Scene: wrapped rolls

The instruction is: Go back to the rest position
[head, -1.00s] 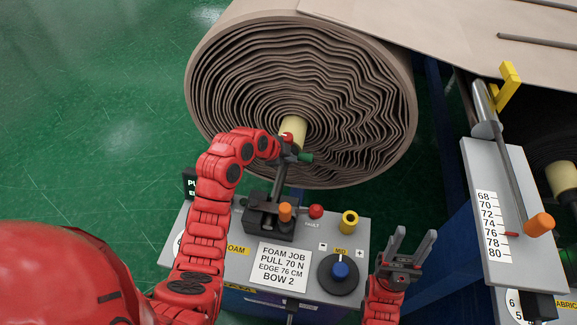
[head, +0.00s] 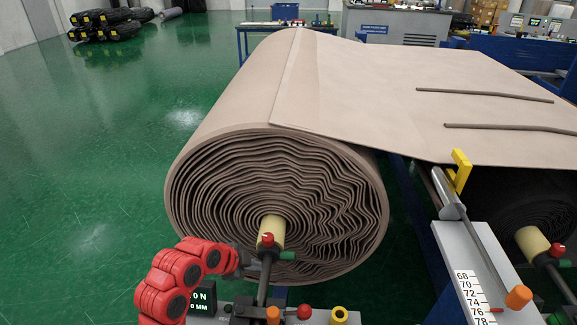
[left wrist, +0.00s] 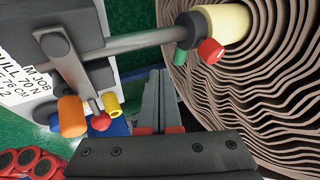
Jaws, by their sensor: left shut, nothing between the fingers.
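My left gripper (head: 248,264) shows small and dark in the head view, at the end of my red arm, just left of the black shaft below the roll's core. In the left wrist view the left gripper's fingers (left wrist: 160,98) are together with nothing between them. The large brown foam roll (head: 280,190) stands behind it, with a pale yellow core (head: 271,229). The red knob (head: 267,240) and green handle (head: 287,256) are by the core. In the left wrist view, the red knob (left wrist: 210,51) is above and right of the fingers. My right gripper is out of view.
The control panel carries an orange knob (head: 273,314), a red ball knob (head: 304,312) and a yellow ring (head: 339,315). A grey scale plate (head: 450,245) with a yellow bracket (head: 459,172) stands at right. Open green floor (head: 80,200) lies at left.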

